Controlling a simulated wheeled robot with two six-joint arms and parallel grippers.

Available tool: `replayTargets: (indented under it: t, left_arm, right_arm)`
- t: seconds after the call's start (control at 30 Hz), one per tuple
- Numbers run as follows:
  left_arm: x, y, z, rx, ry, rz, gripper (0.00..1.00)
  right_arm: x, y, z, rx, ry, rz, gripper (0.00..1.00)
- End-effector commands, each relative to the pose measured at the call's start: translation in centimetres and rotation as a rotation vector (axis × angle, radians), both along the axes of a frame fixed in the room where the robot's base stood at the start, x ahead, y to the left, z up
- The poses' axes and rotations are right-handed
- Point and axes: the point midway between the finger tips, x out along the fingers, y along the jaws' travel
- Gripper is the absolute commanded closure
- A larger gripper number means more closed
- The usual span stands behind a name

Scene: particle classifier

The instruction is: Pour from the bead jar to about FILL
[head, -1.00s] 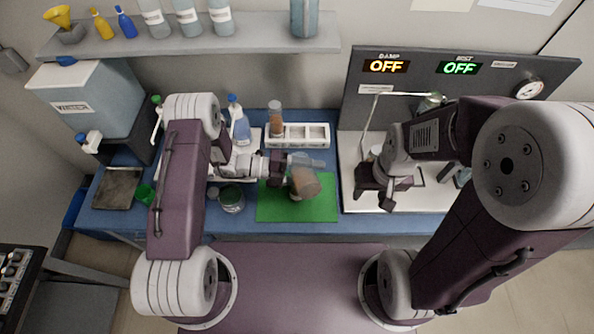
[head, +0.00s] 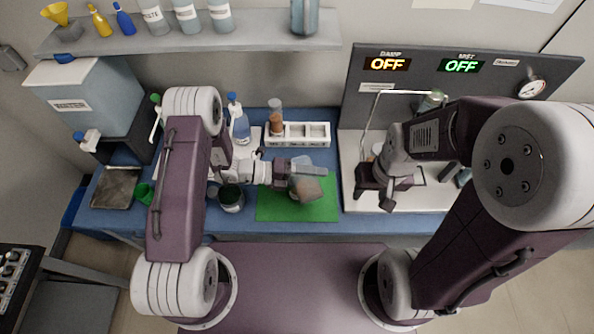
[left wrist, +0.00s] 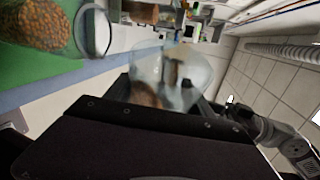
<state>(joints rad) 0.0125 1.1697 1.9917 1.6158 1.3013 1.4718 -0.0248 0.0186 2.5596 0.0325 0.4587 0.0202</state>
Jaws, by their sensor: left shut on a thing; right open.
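My left gripper (head: 293,172) is shut on a clear jar (left wrist: 182,75) above the green mat. The held jar is tilted, with some brown beads low inside it in the left wrist view. A clear vessel with a handle (left wrist: 92,32) stands on the green mat (head: 270,207) and holds orange-brown beads (left wrist: 38,22). In the head view the held jar and this vessel overlap, so their gap is unclear. No FILL mark is readable. My right gripper (head: 375,190) is open and empty, over the white bench at the right.
A white rack (head: 312,141) stands behind the mat, with a jar of brown content (head: 276,124) at its left. A dark jar (head: 231,198) stands left of the mat. A wash bottle (head: 240,127) is behind my left arm.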

Motion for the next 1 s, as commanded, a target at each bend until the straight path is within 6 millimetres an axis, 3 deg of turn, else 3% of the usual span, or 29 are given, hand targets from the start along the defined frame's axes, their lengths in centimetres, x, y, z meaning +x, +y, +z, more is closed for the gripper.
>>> replayTargets:
  t: [0.03, 0.23, 0.47, 0.63, 0.77, 1.0]
  left_arm:
    - [-0.3, -0.2, -1.3, 0.023, -0.067, 0.003, 0.95]
    - [-0.3, -0.2, -1.0, 0.036, -0.107, 0.005, 0.95]
    - [-0.6, -0.4, -2.8, 0.105, -0.296, 0.011, 0.96]
    - [-0.3, -0.4, -1.7, 0.185, -0.526, 0.018, 0.96]
    - [-0.3, -0.4, -1.4, 0.251, -0.712, 0.020, 0.96]
    - [-1.1, -0.7, -3.7, 0.303, -0.860, 0.022, 0.96]
  right_arm:
    - [0.0, 0.0, -1.5, 0.000, 0.001, 0.000, 0.52]
    - [0.0, 0.0, -1.2, 0.000, 0.001, 0.000, 0.52]
    - [0.0, 0.0, -3.3, 0.000, 0.001, 0.000, 0.52]
    - [0.0, 0.0, -3.7, 0.000, 0.001, 0.000, 0.52]
    - [0.0, 0.0, -5.6, 0.000, 0.001, 0.000, 0.52]
    - [0.0, 0.0, -10.0, 0.000, 0.001, 0.000, 0.52]
